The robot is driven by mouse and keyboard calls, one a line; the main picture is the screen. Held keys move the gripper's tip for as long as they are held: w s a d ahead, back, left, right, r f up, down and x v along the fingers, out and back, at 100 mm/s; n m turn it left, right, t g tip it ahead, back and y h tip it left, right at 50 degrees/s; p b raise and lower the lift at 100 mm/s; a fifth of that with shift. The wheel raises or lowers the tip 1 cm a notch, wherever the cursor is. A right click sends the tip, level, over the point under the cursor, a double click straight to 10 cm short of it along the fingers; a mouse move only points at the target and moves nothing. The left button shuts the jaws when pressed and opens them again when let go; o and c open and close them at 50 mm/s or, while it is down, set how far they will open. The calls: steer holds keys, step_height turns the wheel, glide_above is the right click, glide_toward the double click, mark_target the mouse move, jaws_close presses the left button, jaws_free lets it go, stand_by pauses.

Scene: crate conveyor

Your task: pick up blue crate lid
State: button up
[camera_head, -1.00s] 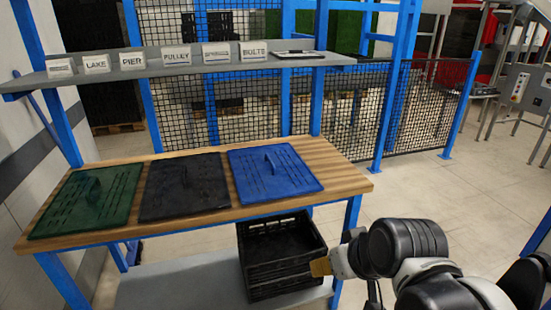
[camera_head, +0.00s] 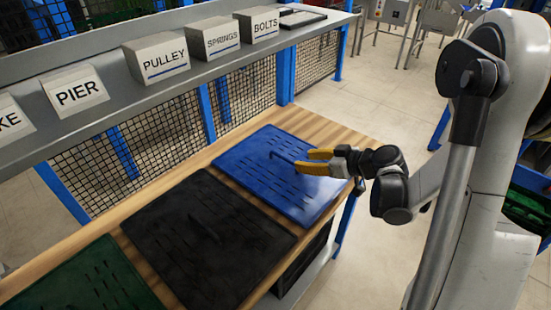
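The blue crate lid (camera_head: 270,178) lies flat on the wooden table at its right end. Nothing is visibly held.
A black lid (camera_head: 205,240) and a green lid (camera_head: 85,280) lie to the left on the wooden table (camera_head: 325,127). A shelf (camera_head: 205,72) with labelled boxes, such as PULLEY (camera_head: 156,60), runs behind. Black crates (camera_head: 300,266) are under the table.

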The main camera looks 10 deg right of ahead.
mark_target(284, 158)
steer(key=b+x, duration=0.1)
steer(key=x, duration=0.3)
steer(key=shift+d+f, duration=0.1)
steer(key=shift+f, duration=0.05)
steer(key=b+x, duration=0.1)
steer(key=x, duration=0.3)
steer(key=b+x, duration=0.1)
steer(key=x, duration=0.1)
steer(key=shift+w+r+b, duration=0.25)
steer(key=shift+b, duration=0.1)
steer(key=shift+r, duration=0.1)
jaws_close()
